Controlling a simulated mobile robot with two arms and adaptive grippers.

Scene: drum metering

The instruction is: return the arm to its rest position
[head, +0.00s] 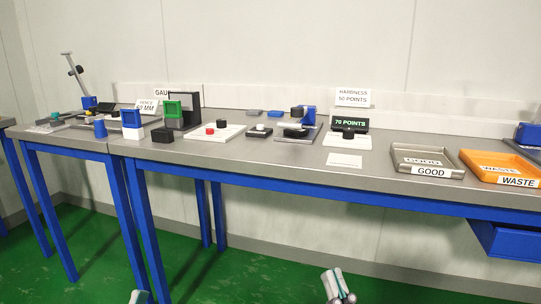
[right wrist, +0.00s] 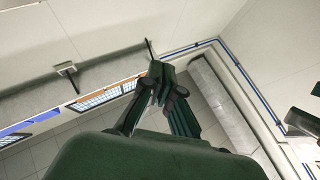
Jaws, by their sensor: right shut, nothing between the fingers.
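My right gripper (right wrist: 158,82) shows in the right wrist view with its dark green fingers together and nothing between them. It is in open air, away from the bench and touching nothing that I can see. In the head view part of my right arm (head: 336,284) shows at the bottom edge, in front of the bench and below its top. A small tip of my left arm (head: 140,297) shows at the bottom edge further left; whether its gripper is open or shut is not shown.
A long grey workbench (head: 385,163) on blue legs runs across the head view. It carries gauges, a display reading 70 POINTS (head: 348,122), a GOOD tray (head: 399,165) and an orange WASTE tray (head: 476,171). The green floor (head: 240,280) in front is clear.

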